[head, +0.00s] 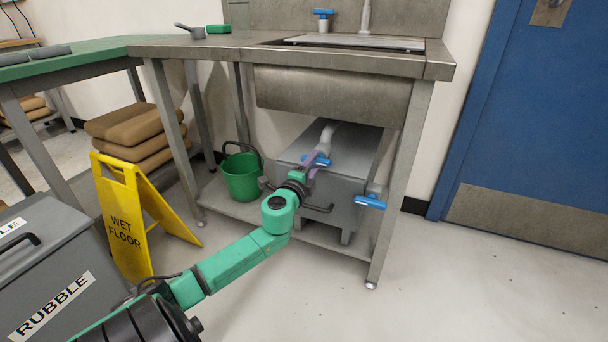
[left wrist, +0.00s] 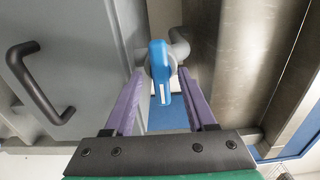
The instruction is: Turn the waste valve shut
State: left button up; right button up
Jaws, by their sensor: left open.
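A blue lever handle (head: 320,161) sits on the grey waste pipe (head: 326,134) that comes down under the sink to a grey box (head: 350,152). My left gripper (head: 311,161) has purple fingers and is at this handle, partly covering it. In the left wrist view the blue handle (left wrist: 161,72) lies between the tips of my open left gripper (left wrist: 160,88), with a gap on each side. The grey pipe (left wrist: 178,48) shows behind it. A second blue lever (head: 370,201) is at the box's right side. My right gripper is not in view.
The steel sink bench (head: 330,62) overhangs the box, and its front leg (head: 402,180) stands to the right. A green bucket (head: 241,178) is left of the box. A yellow wet-floor sign (head: 128,215) stands further left. The floor at right is clear.

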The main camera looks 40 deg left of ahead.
pick_arm(q)
jog(key=p+v, duration=0.1)
jog(key=v, duration=1.3)
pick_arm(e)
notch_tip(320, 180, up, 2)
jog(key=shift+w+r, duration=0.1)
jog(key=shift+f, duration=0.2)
